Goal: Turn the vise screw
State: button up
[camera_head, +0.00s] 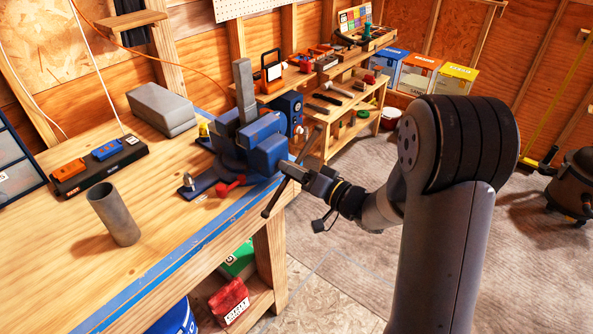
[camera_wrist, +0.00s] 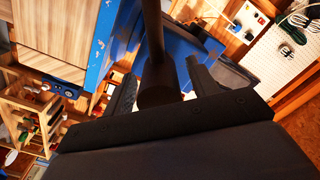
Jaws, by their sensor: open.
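The blue vise (camera_head: 262,150) is mounted at the edge of the wooden workbench, with a grey upright bar (camera_head: 244,88) in its jaws. Its dark handle bar (camera_head: 272,203) slants across the vise's front end. My gripper (camera_head: 300,174) is at that front end, close to the handle. In the wrist view, my gripper (camera_wrist: 162,70) is open, with one finger on each side of the dark round screw end (camera_wrist: 160,88) and the bar (camera_wrist: 152,32) crossing it. Whether the fingers touch the screw end cannot be told. The vise's blue body (camera_wrist: 190,42) shows behind.
On the workbench (camera_head: 165,215) stand a grey tube (camera_head: 113,214), a grey block (camera_head: 160,108) and a black tray (camera_head: 98,165) with coloured pieces. A red-handled tool (camera_head: 229,187) lies beside the vise. A wooden shelf unit (camera_head: 350,103) stands behind. The floor to the right is mostly open.

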jog(key=shift+c, duration=0.6)
jog(key=c, duration=0.9)
jog(key=shift+o, duration=0.2)
